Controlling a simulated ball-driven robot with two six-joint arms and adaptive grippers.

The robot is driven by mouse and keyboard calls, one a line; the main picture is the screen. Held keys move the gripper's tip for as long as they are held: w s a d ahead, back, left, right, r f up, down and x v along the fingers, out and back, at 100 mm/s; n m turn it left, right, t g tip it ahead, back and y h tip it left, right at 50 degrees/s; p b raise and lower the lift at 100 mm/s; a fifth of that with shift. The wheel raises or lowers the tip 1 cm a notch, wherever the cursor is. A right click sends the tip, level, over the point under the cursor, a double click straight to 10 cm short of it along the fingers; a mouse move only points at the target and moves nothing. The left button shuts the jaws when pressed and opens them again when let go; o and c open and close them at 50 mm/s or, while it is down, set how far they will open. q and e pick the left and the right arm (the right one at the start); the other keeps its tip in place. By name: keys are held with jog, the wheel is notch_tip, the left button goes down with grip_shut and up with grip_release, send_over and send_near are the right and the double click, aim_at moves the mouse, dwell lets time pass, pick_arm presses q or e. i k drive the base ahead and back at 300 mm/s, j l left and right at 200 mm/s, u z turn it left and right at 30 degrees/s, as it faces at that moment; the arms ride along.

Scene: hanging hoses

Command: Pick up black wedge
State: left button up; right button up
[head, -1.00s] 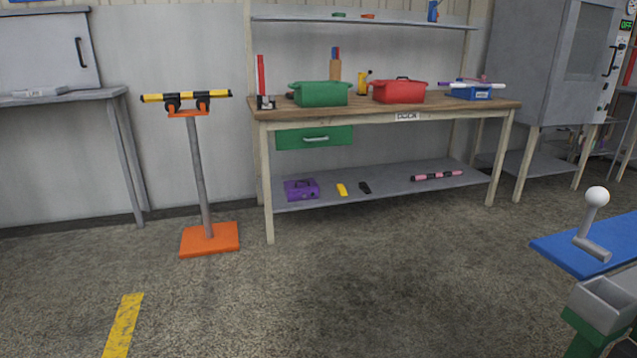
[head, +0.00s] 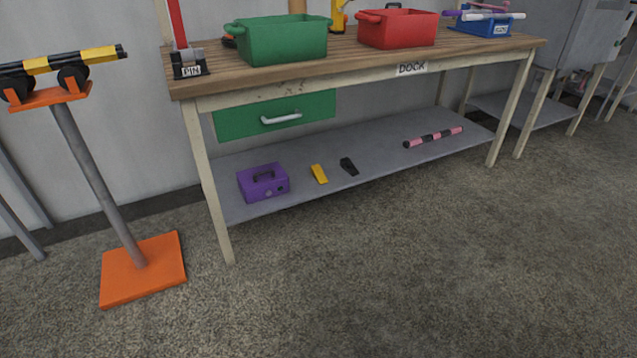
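The black wedge (head: 349,166) lies on the grey lower shelf (head: 320,185) of the workbench. It is small and dark, just right of a yellow wedge (head: 319,174) and apart from it. Neither of my grippers shows in the head view, so whether they are open or shut is not visible.
A purple cash box (head: 263,182) and a pink-and-black rod (head: 433,137) share the shelf. Green (head: 283,40) and red (head: 398,28) bins stand on the benchtop (head: 350,49). An orange-based stand (head: 143,268) is at left. The floor in front is clear.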

aim_at(346, 163)
jog(key=i, duration=0.2)
jog(key=i+l+u, duration=0.1)
jog(key=u, duration=0.4)
jog(key=i+l+u, duration=0.25)
jog(key=u, duration=0.2)
jog(key=i, duration=0.05)
